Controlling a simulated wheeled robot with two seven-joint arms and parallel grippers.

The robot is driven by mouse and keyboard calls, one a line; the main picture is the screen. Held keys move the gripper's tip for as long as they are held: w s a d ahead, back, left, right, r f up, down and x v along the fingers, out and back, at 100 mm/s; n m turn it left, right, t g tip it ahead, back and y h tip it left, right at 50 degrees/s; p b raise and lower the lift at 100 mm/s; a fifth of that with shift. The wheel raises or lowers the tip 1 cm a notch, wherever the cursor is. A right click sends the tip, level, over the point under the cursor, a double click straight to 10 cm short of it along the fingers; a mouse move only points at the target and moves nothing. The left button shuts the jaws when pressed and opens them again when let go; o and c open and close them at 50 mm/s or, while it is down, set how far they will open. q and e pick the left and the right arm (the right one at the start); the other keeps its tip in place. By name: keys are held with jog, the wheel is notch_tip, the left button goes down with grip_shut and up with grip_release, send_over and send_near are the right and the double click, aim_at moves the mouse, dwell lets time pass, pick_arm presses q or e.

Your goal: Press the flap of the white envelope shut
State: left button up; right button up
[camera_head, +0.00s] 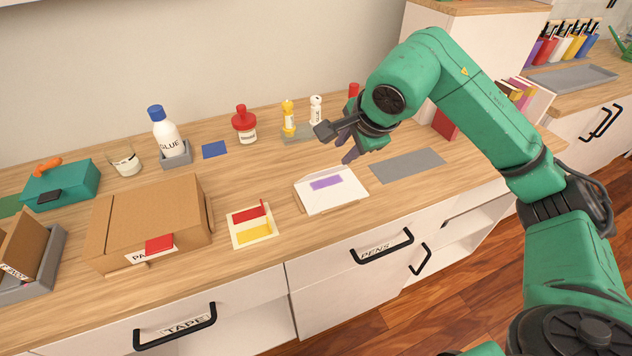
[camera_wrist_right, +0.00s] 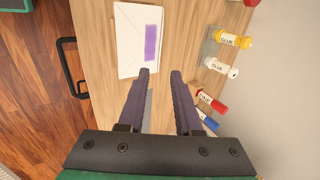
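The white envelope (camera_head: 346,199) lies on the wooden counter with a purple patch (camera_head: 326,183) on its upper face. In the right wrist view the envelope (camera_wrist_right: 128,55) and its purple patch (camera_wrist_right: 152,42) lie just beyond the fingertips. Fold lines show on the envelope, but I cannot tell how far the flap stands up. My right gripper (camera_head: 349,157) is above the counter by the envelope's far side. In the wrist view the right gripper (camera_wrist_right: 160,73) has its two dark fingers apart, with nothing between them. My left gripper is not in view.
A grey mat (camera_head: 407,165) lies right of the envelope. Glue bottles (camera_head: 289,118) and a red bottle (camera_head: 244,124) stand behind. Drawer handles (camera_head: 382,247) project at the front.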

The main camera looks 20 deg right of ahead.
aim_at(325, 172)
jog(key=p+x, duration=0.2)
jog(key=x, duration=1.1)
jog(key=shift+w+f, duration=0.25)
jog(key=shift+f, duration=0.1)
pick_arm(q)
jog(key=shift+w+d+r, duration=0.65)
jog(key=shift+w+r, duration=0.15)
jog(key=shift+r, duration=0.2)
pick_arm(e)
grip_shut()
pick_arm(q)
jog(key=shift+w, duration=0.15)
